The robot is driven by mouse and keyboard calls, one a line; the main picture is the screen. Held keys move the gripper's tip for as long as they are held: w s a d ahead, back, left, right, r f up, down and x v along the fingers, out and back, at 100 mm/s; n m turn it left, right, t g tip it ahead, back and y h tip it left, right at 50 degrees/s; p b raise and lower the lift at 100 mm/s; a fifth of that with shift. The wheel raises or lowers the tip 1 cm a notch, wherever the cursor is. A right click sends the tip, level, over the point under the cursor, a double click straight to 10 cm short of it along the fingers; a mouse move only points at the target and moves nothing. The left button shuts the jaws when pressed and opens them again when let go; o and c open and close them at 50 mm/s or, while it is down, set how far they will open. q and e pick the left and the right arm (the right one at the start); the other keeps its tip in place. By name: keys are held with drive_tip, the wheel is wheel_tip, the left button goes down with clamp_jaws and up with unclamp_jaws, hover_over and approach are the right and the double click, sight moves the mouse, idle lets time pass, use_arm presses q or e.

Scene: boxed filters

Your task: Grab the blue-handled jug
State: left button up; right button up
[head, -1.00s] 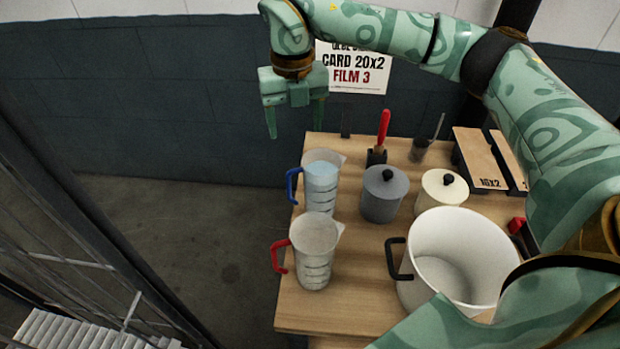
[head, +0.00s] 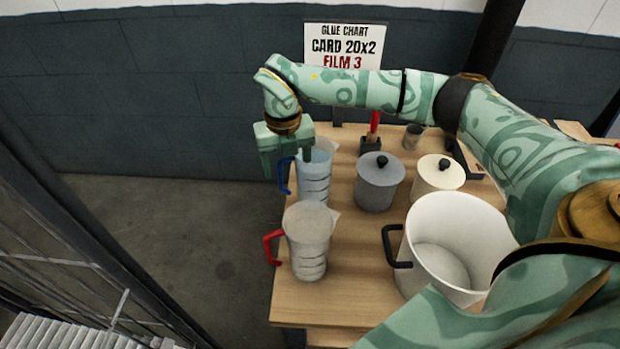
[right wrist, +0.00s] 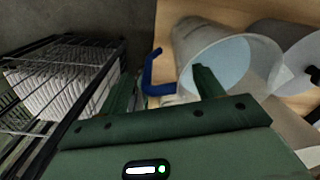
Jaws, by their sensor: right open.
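The blue-handled jug (head: 316,180) stands upright at the left rear of the wooden table, clear with pale blue contents and dark marks. Its blue handle (head: 283,177) points left. My right gripper (head: 287,166) is open and empty, pointing down at the handle, and partly hides the jug's rim. In the right wrist view, the blue handle (right wrist: 152,80) appears between my two fingers (right wrist: 164,78), with the right finger over the jug's mouth (right wrist: 222,62). I cannot tell if the fingers touch the jug. My left gripper is not in view.
A red-handled jug (head: 308,240) stands in front. To the right are a grey lidded pot (head: 379,187), a cream lidded pot (head: 438,176) and a large white pot (head: 425,225). A red-handled tool (head: 374,124) stands behind. Left of the table is open floor (head: 190,240).

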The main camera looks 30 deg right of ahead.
drive_tip(key=shift+r, duration=0.1)
drive_tip(key=c, duration=1.4)
clamp_jaws()
drive_tip(key=shift+r, duration=0.15)
